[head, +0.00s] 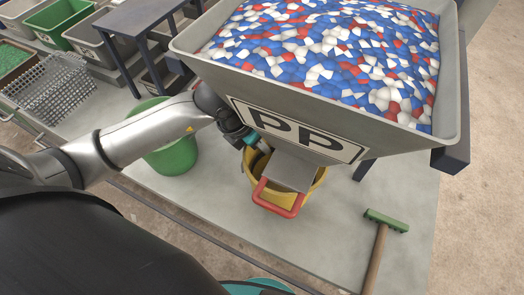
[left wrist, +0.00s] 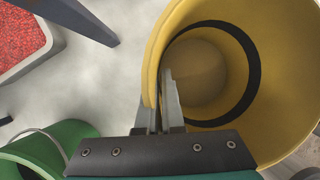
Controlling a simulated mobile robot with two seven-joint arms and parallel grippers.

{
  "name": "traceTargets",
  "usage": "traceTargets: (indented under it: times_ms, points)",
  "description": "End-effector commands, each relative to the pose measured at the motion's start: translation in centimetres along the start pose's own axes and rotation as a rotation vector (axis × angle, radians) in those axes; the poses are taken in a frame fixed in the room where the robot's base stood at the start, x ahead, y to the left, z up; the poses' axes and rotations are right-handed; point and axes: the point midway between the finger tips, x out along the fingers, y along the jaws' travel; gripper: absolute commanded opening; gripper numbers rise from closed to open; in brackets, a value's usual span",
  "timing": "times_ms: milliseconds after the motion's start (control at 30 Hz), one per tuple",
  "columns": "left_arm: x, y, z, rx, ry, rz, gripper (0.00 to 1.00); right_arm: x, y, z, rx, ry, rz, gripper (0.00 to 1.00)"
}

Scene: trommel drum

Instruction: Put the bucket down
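The yellow bucket (head: 262,187) is below the grey chute of the hopper marked PP in the head view, partly hidden by the chute and its red handle. In the left wrist view the bucket (left wrist: 245,50) fills the right side, its inside bare with a dark band around it. My left gripper (head: 250,142) is at the bucket's rim, partly hidden in the head view. In the left wrist view its fingers (left wrist: 160,105) are closed on the rim, one on each side. Whether the bucket touches the floor I cannot tell. My right gripper is not in view.
The PP hopper (head: 300,124) holds blue, white and red pieces. Its chute (head: 290,170) and red handle (head: 280,199) overhang the bucket. A green bucket (head: 172,155) stands to the left. A green-headed broom (head: 386,220) lies to the right. Pale platform between is clear.

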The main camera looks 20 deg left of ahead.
Motion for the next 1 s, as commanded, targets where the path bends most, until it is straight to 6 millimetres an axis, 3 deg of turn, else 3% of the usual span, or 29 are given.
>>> traceTargets:
  times_ms: [300, 633, 900, 1000]
  points:
    - [3.1, 0.2, -1.3, -0.003, 0.002, -0.002, 0.00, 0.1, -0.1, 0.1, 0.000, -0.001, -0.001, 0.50]
    - [3.5, 0.3, -1.3, -0.001, -0.001, 0.000, 0.00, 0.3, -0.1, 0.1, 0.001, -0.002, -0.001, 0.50]
    - [3.4, 0.3, -1.4, -0.001, 0.000, 0.001, 0.34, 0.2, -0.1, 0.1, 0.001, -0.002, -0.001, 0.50]
    - [3.4, 0.3, -1.4, -0.001, 0.001, 0.001, 0.34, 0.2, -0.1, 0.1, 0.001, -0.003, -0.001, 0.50]
